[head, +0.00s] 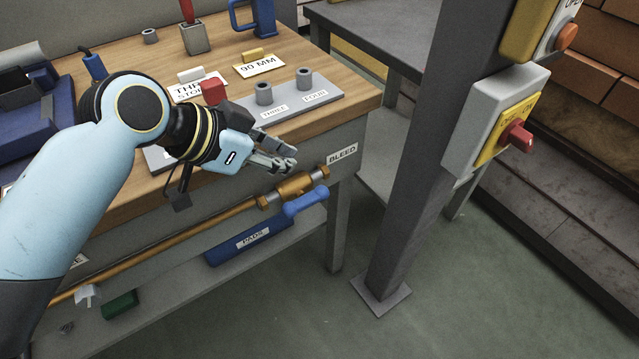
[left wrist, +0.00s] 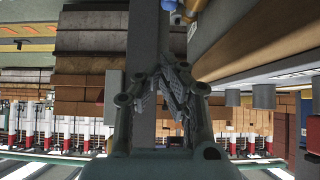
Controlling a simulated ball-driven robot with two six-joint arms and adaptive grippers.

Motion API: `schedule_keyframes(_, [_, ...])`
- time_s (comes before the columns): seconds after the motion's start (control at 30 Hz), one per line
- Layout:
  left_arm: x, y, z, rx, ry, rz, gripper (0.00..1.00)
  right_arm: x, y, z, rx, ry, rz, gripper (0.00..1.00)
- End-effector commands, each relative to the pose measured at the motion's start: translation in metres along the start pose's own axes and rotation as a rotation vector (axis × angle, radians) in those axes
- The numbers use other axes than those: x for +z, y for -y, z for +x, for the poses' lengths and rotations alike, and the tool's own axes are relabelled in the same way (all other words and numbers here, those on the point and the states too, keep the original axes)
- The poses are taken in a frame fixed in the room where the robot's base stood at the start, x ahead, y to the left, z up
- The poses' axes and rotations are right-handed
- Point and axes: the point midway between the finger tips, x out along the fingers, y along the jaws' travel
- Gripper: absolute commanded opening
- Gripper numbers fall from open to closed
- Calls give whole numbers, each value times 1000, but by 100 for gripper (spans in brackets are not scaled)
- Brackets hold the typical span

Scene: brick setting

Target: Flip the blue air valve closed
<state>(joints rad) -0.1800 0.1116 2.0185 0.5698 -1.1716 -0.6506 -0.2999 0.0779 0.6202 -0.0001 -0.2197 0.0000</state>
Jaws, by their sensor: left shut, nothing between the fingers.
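The blue valve lever (head: 305,202) sits on the brass valve body (head: 296,185) at the right end of a brass pipe. The pipe runs along the bench front, below the BLEED label (head: 342,153). The lever lies roughly in line with the pipe. My left gripper (head: 288,162) is shut and empty, at the bench's front edge, above the valve and apart from the lever. In the left wrist view its shut fingers (left wrist: 177,78) show, and a small blue part at the top edge looks like the lever (left wrist: 169,5). My right gripper is not in view.
The wooden bench top (head: 352,95) holds a grey plate (head: 330,100) with two posts, and a red block (head: 213,91). A blue PADS box (head: 222,254) lies on the shelf below the pipe. A grey post (head: 405,190) with switch boxes stands to the right.

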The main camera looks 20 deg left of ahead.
Motion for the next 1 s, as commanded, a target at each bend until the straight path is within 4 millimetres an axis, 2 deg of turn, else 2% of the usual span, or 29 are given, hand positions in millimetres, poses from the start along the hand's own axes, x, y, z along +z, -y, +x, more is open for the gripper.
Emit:
schedule_keyframes(0.17, [0,0,18,2,-2,-4,0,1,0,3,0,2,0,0])
schedule_keyframes(0.57, [0,-1,102,2,-1,-2,0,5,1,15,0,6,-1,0])
schedule_keyframes(0.6, [7,0,107,2,3,-1,0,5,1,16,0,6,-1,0])
schedule_keyframes(0.8, [24,0,123,0,2,-1,0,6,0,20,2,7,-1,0])
schedule_keyframes(1.0, [28,0,127,-1,0,0,0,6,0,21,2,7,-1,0])
